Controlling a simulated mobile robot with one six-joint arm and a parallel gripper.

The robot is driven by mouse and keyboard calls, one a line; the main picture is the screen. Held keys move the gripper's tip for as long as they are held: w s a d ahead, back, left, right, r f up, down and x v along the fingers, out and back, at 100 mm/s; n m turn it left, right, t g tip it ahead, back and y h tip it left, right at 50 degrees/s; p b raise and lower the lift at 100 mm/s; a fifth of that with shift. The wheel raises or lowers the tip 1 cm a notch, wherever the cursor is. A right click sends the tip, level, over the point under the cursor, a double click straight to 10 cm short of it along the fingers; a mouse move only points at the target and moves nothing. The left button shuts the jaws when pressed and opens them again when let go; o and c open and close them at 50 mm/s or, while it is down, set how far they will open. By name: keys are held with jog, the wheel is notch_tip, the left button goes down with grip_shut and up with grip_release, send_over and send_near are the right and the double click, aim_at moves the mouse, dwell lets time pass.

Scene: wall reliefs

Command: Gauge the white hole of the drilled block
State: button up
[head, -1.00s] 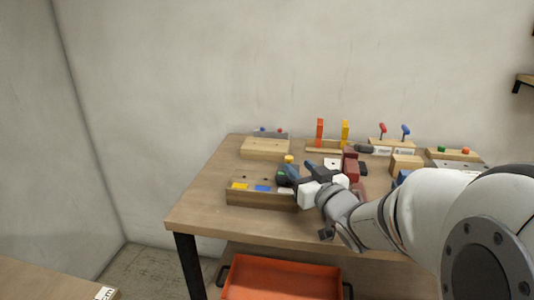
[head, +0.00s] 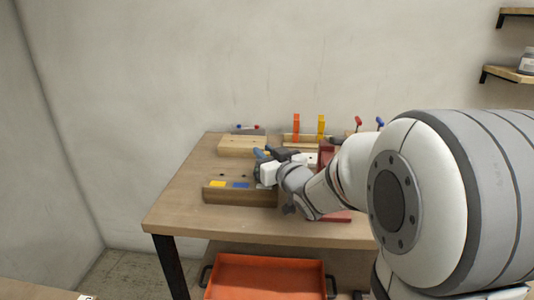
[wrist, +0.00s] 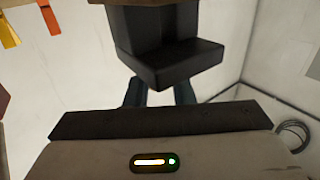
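The drilled block (head: 243,196) is a long brown block at the front left of the table. Yellow and blue patches show on its top, each with a dark hole behind it. Its right end, where a white patch showed earlier, is hidden by my gripper. My gripper (head: 262,156), with blue fingertips, is above and behind the block's right part. In the wrist view a dark stepped piece (wrist: 167,55) lies in front of the two dark fingers (wrist: 158,94). I cannot tell whether they hold it.
A pale wooden block (head: 240,146) lies behind the drilled block. Orange (head: 296,127) and yellow (head: 321,127) uprights stand at the back. A dark red item (head: 326,154) is right of my gripper. An orange tray (head: 265,277) is below the tabletop. The table's left side is clear.

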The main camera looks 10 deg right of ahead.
grip_shut()
jog(key=shift+r+p, duration=0.9)
jog(key=shift+r, duration=0.7)
jog(key=shift+f, duration=0.1)
jog(key=shift+o, duration=2.2)
grip_release()
jog(key=shift+s, duration=0.15)
